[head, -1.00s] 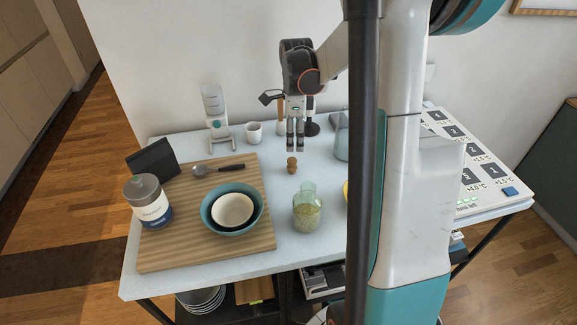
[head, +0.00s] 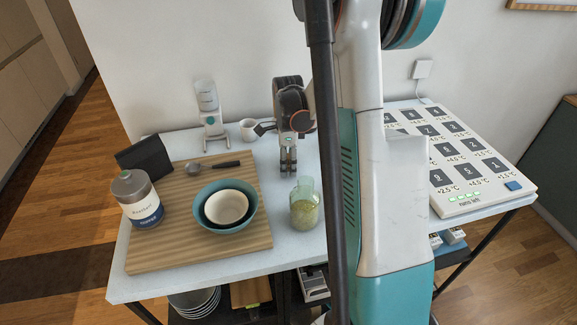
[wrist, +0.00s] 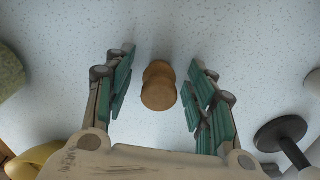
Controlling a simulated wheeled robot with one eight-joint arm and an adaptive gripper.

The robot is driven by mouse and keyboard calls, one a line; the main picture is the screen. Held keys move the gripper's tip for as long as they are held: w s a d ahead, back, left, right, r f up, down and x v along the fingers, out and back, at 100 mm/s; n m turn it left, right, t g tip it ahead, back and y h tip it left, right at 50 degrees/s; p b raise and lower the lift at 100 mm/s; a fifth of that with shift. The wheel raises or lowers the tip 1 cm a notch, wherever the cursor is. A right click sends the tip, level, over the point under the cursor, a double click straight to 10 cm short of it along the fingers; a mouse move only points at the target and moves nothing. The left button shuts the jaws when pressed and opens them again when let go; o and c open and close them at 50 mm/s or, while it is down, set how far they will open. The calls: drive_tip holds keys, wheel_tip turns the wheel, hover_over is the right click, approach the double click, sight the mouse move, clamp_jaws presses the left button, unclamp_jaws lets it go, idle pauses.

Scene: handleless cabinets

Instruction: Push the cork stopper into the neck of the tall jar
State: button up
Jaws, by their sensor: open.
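The cork stopper (wrist: 158,86), brown with a narrow waist, stands on the pale speckled table between my fingertips in the wrist view. My gripper (wrist: 157,85) is open, its green-padded fingers on either side of the cork with gaps on both sides. In the head view my gripper (head: 288,168) points down over the table and hides the cork. A clear glass jar (head: 305,205) with an open neck and greenish-yellow contents stands just in front of the gripper. I cannot tell for sure that it is the tall jar.
A wooden board (head: 190,255) at left holds nested bowls (head: 228,208), a labelled canister (head: 137,198), a spoon (head: 215,166) and a dark block. A white mug (head: 248,130) is behind. A numbered panel (head: 455,165) lies at right. My arm hides the middle right.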

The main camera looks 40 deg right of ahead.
drive_tip(key=c, duration=1)
drive_tip(key=shift+o, duration=0.2)
